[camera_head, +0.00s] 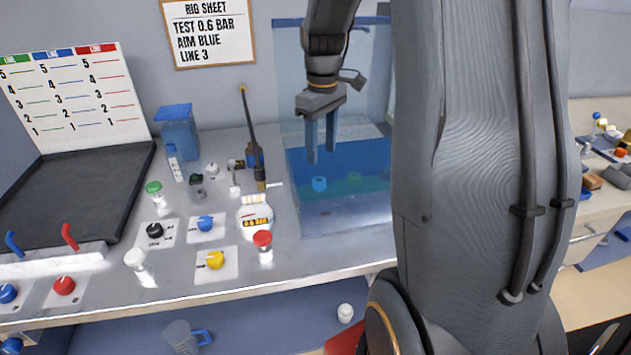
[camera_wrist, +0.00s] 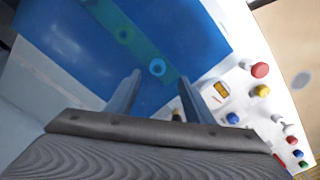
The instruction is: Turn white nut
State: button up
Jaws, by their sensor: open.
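My gripper (camera_head: 321,155) is open and empty above the blue liquid of the clear tank (camera_head: 342,225). A small whitish knob-like piece (camera_head: 212,169) stands on the bench left of the tank, apart from my gripper. I cannot tell for sure whether it is the white nut.
A gauge with an orange display (camera_head: 256,216) stands left of the tank. A black tray (camera_head: 75,195) lies left.

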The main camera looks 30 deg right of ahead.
aim_at(319, 180)
jog(key=f+b, duration=0.1)
jog(key=w+f, duration=0.1)
jog(key=shift+w+f+b, duration=0.1)
jog(key=shift+f+b, duration=0.2)
jog(key=shift+b, duration=0.1)
jog(key=shift+f+p, duration=0.9)
jog(key=shift+f, duration=2.95)
jog(key=shift+c, duration=0.5)
jog(key=c, duration=0.9)
jog(key=shift+c, duration=0.2)
